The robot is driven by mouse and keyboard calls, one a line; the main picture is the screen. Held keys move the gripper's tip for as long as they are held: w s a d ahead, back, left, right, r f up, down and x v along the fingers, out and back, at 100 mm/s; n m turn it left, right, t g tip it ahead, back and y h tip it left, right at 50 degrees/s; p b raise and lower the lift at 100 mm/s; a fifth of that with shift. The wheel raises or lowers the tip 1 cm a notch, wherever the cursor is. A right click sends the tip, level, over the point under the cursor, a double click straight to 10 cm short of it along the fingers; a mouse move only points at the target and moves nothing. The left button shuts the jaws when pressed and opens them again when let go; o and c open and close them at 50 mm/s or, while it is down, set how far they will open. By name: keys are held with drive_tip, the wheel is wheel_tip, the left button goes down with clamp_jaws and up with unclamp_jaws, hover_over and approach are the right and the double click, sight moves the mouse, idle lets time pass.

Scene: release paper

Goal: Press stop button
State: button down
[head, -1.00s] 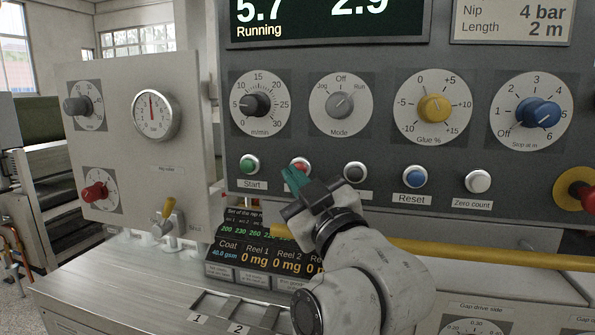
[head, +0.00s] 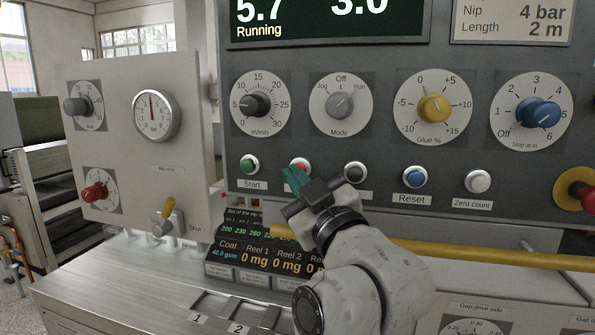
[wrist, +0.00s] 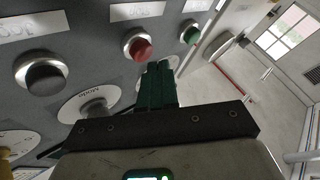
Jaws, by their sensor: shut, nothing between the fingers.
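The stop button is the red button (head: 299,163) between the green Start button (head: 250,165) and a black button (head: 355,171). Its label is hidden behind my gripper in the head view. In the wrist view the red button (wrist: 139,47) sits in a silver ring, just beyond and slightly left of the fingertips. My gripper (head: 291,178) is shut and empty, its teal fingers together. In the head view the tips overlap the lower edge of the red button. In the wrist view the fingers (wrist: 158,72) point toward the panel; I cannot tell whether they touch the button.
A blue Reset button (head: 414,177) and a white Zero count button (head: 477,181) are to the right. Dials line the panel above. A yellow bar (head: 480,255) runs below the buttons, near my arm. The display (head: 330,20) reads Running.

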drive_tip(key=shift+w, duration=0.25)
drive_tip(key=shift+w+d, duration=0.2)
drive_tip(key=shift+w, duration=0.2)
idle(0.8)
drive_tip(key=shift+s, duration=0.1)
drive_tip(key=shift+s+a, duration=0.25)
drive_tip(key=shift+s, duration=0.45)
drive_tip(key=shift+s+a, duration=0.3)
drive_tip(key=shift+s, duration=0.5)
drive_tip(key=shift+s+a, duration=0.25)
drive_tip(key=shift+s, duration=0.55)
drive_tip(key=shift+s+a, duration=0.3)
drive_tip(key=shift+s, duration=0.5)
